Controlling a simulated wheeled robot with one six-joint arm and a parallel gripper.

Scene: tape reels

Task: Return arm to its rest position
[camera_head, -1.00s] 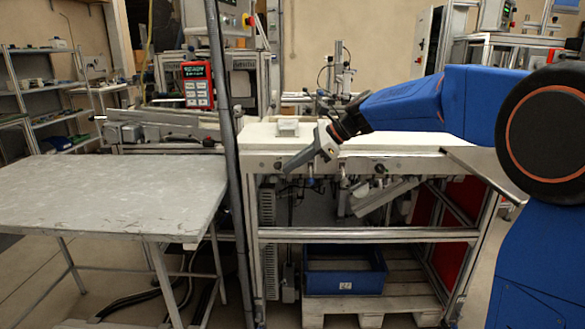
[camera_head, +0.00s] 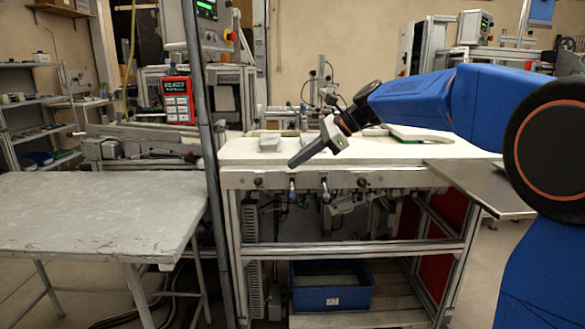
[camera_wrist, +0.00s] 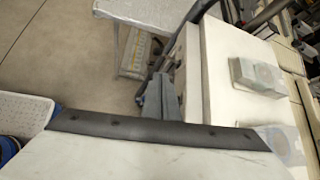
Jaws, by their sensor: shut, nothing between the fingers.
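My gripper (camera_head: 294,162) is at the end of my blue arm, which reaches in from the right of the head view. Its dark fingers are together and empty, pointing down and left in front of the white workbench top (camera_head: 240,152). In the wrist view my gripper (camera_wrist: 161,78) shows as closed dark fingers beside the edge of a white surface. I see nothing held. The gap between fingers and bench is hard to judge.
A small grey block (camera_head: 271,143) lies on the workbench; a grey block also shows in the wrist view (camera_wrist: 257,76). A grey table (camera_head: 95,215) stands left, beyond a dark upright post (camera_head: 205,130). A blue bin (camera_head: 331,296) sits below the bench. Open floor shows in the wrist view.

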